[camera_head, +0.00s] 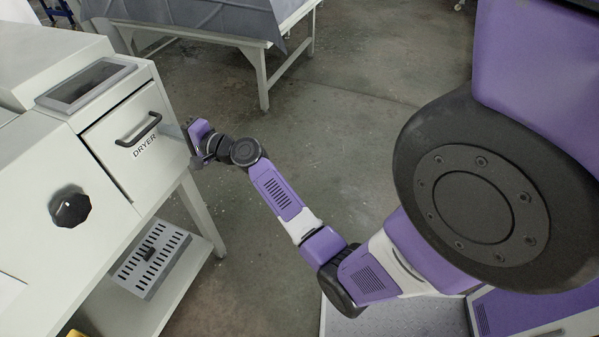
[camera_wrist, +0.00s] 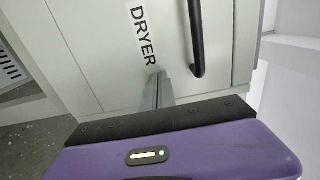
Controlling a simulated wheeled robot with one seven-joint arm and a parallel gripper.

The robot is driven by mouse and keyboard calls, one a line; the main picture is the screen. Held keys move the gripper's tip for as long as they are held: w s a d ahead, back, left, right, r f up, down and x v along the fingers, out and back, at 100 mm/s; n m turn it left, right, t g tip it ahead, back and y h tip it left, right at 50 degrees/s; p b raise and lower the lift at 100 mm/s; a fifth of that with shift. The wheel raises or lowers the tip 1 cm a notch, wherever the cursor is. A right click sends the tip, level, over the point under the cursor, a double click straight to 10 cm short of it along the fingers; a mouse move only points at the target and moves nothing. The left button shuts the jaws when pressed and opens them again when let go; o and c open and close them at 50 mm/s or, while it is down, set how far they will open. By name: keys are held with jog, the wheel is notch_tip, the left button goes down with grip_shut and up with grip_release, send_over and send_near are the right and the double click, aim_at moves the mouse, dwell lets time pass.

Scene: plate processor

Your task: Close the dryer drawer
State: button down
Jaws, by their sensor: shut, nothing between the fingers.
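The dryer drawer (camera_head: 122,158) has a white front marked DRYER, set in the white machine at the left of the head view. Its front looks about flush with the machine; I cannot tell whether a small gap remains. Its black handle (camera_head: 139,130) sits above the label, and it also shows in the wrist view (camera_wrist: 195,38). My gripper (camera_head: 186,127) is just right of the drawer, pointing at its front. In the wrist view its shut, empty fingers (camera_wrist: 158,88) end close to the panel between the label and the handle. I cannot tell whether they touch it.
A black knob (camera_head: 70,207) sticks out of the machine at lower left. A slotted grey tray (camera_head: 150,262) lies on the shelf below. A table with a grey cloth (camera_head: 215,17) stands at the back. The floor between the machine and me is clear.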

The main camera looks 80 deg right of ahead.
jog(key=shift+w+d+r, duration=0.15)
jog(key=shift+w, duration=0.4)
jog(key=v, duration=0.8)
jog(key=shift+b, duration=0.35)
jog(key=shift+s, duration=0.15)
